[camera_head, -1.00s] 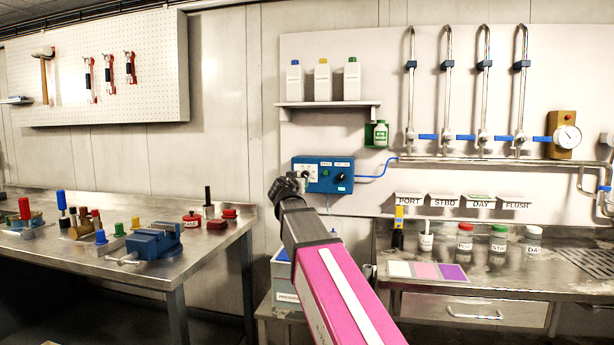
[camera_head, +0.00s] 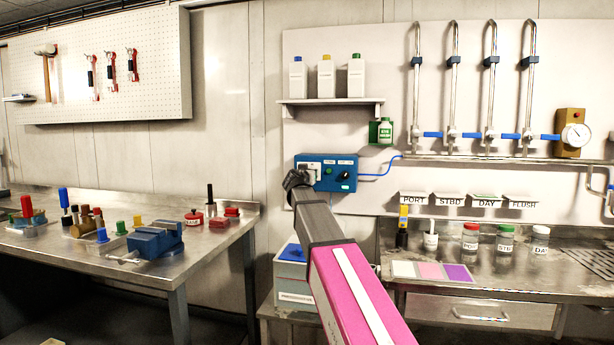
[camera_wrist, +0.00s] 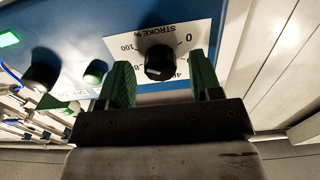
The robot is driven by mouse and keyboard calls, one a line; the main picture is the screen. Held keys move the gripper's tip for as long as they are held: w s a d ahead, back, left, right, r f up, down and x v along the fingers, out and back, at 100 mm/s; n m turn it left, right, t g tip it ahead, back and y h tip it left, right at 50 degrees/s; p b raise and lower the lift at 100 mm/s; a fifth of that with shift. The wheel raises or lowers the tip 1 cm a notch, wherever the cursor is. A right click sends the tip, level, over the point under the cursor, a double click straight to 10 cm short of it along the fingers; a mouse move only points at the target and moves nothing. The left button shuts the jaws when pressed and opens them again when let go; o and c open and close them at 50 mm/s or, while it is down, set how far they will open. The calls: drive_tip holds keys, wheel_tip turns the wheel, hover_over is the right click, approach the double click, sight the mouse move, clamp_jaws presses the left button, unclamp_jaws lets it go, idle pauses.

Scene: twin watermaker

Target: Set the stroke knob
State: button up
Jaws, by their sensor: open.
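The stroke knob (camera_wrist: 159,62) is a black knob on a white plate marked "STROKE %" (camera_wrist: 190,35), which appears upside down in the wrist view. It is on the blue control box (camera_head: 341,184) on the back wall. My gripper (camera_wrist: 162,80) is open, with one green finger on each side of the knob's lower edge in the picture. Gaps show between both fingers and the knob, and I see no contact. In the head view my gripper (camera_head: 297,180) is at the box's left part and hides the stroke knob.
In the wrist view, another black knob (camera_wrist: 42,76), a green button (camera_wrist: 95,72) and a lit green display (camera_wrist: 9,39) are on the box. A blue cable (camera_head: 378,173) leaves the box's right side. A shelf (camera_head: 330,102) with bottles is above.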

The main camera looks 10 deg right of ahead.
drive_tip(key=shift+w+d, duration=0.1)
drive_tip(key=shift+w, duration=0.15)
drive_tip(key=c, duration=0.9)
drive_tip(key=shift+c, duration=0.2)
